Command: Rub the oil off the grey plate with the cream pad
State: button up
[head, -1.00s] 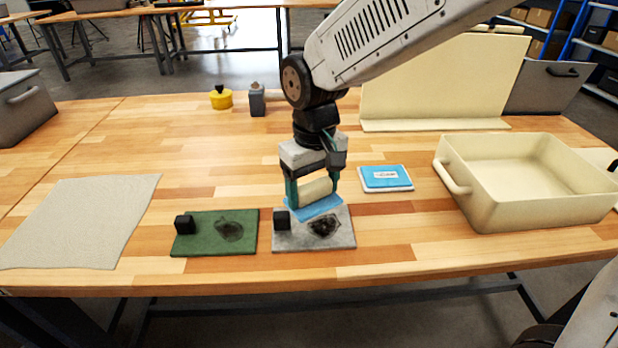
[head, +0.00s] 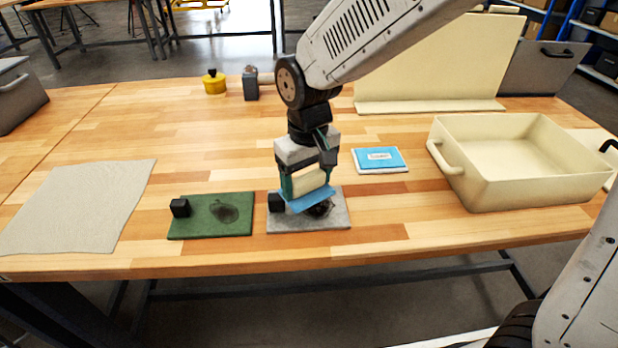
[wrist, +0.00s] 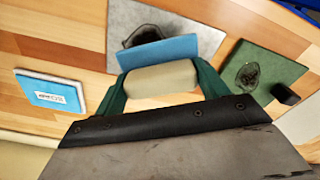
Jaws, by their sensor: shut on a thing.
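My gripper (head: 306,188) is shut on the cream pad (head: 309,181), which has a blue sheet-like face underneath. The pad also shows between the fingers in the wrist view (wrist: 160,78). It is over the grey plate (head: 338,221), looks tilted, and hides part of the dark oil patch (head: 321,209). I cannot tell whether its blue face touches the plate. The grey plate, with a black block (head: 276,202) at its left, also shows in the wrist view (wrist: 205,38). The oil patch shows there just beyond the blue face (wrist: 142,36).
A green plate (head: 240,228) with its own dark patch and black block lies to the left. A blue pad (head: 379,159) lies at right behind, near a cream bin (head: 520,187). A grey cloth (head: 80,205) lies far left. The tabletop behind the plates is mostly clear.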

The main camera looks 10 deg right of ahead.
aim_at(325, 190)
jog(key=shift+s+d+f, duration=0.2)
jog(key=shift+f, duration=0.2)
jog(key=shift+s+d+f, duration=0.15)
jog(key=shift+f, duration=0.2)
jog(key=shift+w+d+f, duration=0.1)
jog(key=shift+w+d, duration=0.05)
jog(key=shift+d, duration=0.95)
jog(key=shift+c, duration=1.3)
jog(key=shift+w+d+f+g, duration=0.1)
jog(key=shift+w+d+g, duration=0.05)
jog(key=shift+d+g, duration=0.15)
jog(key=shift+c, duration=0.7)
jog(key=shift+d+r, duration=0.2)
jog(key=shift+d, duration=0.5)
jog(key=shift+d+r, duration=0.2)
jog(key=shift+d, duration=0.45)
jog(key=shift+a, duration=0.15)
jog(key=shift+a+r, duration=0.15)
jog(key=shift+a, duration=1.35)
jog(key=shift+a+r, duration=0.1)
jog(key=shift+a, duration=1.35)
